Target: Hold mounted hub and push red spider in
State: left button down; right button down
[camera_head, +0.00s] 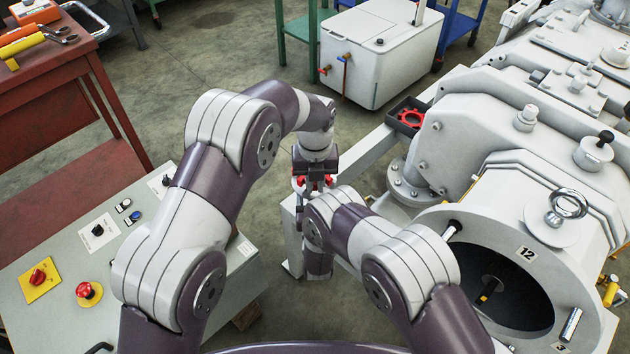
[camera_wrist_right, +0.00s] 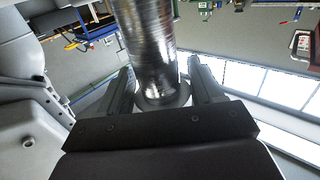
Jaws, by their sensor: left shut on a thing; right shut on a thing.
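My left gripper (camera_head: 314,180) points down in the middle of the head view, shut on a red part (camera_head: 300,181) that shows only in small bits around the fingers. It looks like the red spider, but its shape is mostly hidden. In the right wrist view my right gripper (camera_wrist_right: 158,100) is shut on a shiny metal cylinder (camera_wrist_right: 152,45), which looks like the mounted hub. The fingers stand on both sides of it. In the head view my right wrist covers the hub and the right gripper. I cannot tell whether spider and hub touch.
Another red toothed part (camera_head: 409,117) lies in a dark tray (camera_head: 396,127) right of the left gripper. The large white pump (camera_head: 520,200) fills the right side. A control panel (camera_head: 60,320) with an emergency stop is at left. A white tank (camera_head: 375,60) stands behind.

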pick_arm(q)
jog(key=shift+f, duration=0.25)
dwell(0.7)
jog(key=shift+r, duration=0.25)
jog(key=shift+f, duration=0.35)
dwell(1.3)
jog(key=shift+r, duration=0.15)
jog(key=shift+r, duration=0.2)
dwell(0.5)
jog(key=shift+f, duration=0.35)
dwell(0.9)
jog(key=shift+r, duration=0.15)
